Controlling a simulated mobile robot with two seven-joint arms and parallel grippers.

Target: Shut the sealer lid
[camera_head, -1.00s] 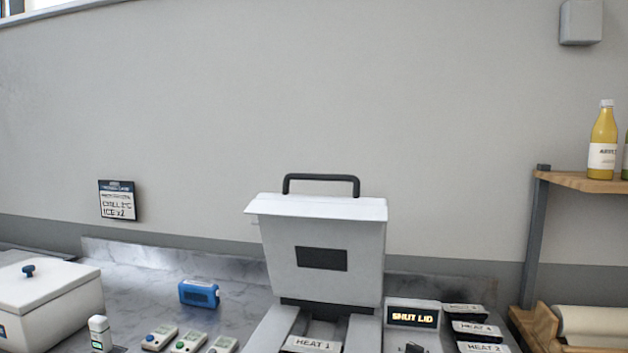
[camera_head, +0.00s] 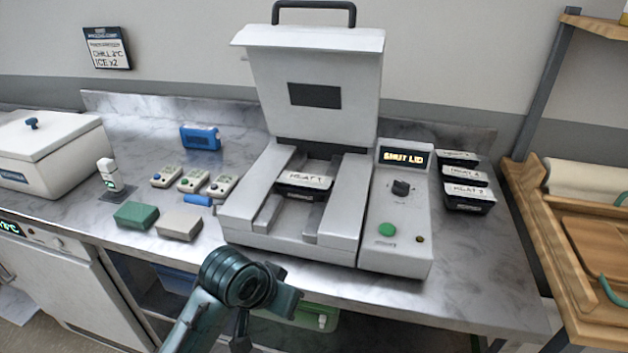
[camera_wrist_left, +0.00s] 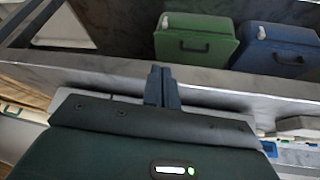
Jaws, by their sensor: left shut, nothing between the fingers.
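The sealer's white lid (camera_head: 335,125) stands raised, its black handle (camera_head: 314,5) at the top. The sealer base (camera_head: 345,210) is on the marble counter, with a black tray labelled HEAT 1 (camera_head: 304,184) in it. The control box (camera_head: 400,240) at its right shows SHUT LID on its display (camera_head: 404,158). My left arm is low in front of the counter in the head view, below the sealer and apart from it. In the left wrist view my left gripper (camera_wrist_left: 161,75) is shut and empty. My right gripper is not in view.
A white box (camera_head: 50,155), small devices and a blue radio (camera_head: 200,136) stand to the left. Green (camera_wrist_left: 195,40) and blue (camera_wrist_left: 278,52) cases show in the wrist view. A wooden shelf stands at right.

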